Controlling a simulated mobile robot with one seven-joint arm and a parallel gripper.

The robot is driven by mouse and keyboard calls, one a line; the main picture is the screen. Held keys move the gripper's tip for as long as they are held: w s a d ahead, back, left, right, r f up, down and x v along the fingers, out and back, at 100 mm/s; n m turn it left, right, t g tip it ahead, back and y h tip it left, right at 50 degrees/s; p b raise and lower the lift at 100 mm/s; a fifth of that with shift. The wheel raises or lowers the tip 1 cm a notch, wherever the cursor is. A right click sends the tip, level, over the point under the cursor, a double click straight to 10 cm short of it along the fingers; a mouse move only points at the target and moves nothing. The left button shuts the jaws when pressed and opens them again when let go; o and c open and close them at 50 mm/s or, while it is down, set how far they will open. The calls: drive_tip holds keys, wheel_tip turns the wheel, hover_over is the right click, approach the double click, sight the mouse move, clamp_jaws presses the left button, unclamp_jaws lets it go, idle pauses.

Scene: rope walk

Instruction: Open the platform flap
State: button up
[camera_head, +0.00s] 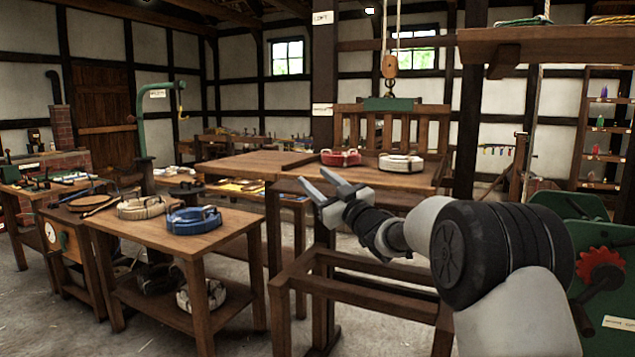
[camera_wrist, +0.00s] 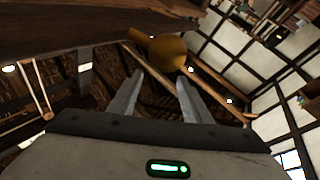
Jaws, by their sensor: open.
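A wooden platform (camera_head: 360,178) stands in the middle of the head view, with a slatted wooden back (camera_head: 400,125). A flat wooden panel (camera_head: 265,163) lies to its left; I cannot tell for certain whether this is the flap. My gripper (camera_head: 333,180) is open and empty in front of the platform, its fingers pointing up and left. In the wrist view, a round brass-coloured knob (camera_wrist: 166,52) shows between and beyond the fingertips (camera_wrist: 160,90). A dark wooden board (camera_wrist: 70,35) is beside it. The knob is apart from the fingers, and I cannot find it in the head view.
Red (camera_head: 340,157) and white (camera_head: 401,162) rope coils lie on the platform. A wooden table (camera_head: 205,238) with cream and blue coils stands at left. A wooden frame (camera_head: 360,290) is below my arm. A green machine (camera_head: 590,240) stands at right. A pulley block (camera_head: 389,66) hangs above.

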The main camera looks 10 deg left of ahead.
drive_tip(key=v, duration=1.7)
drive_tip(key=shift+s+p, duration=0.15)
drive_tip(key=shift+p, duration=0.3)
drive_tip(key=shift+d+f, duration=0.1)
drive_tip(key=shift+d, duration=0.05)
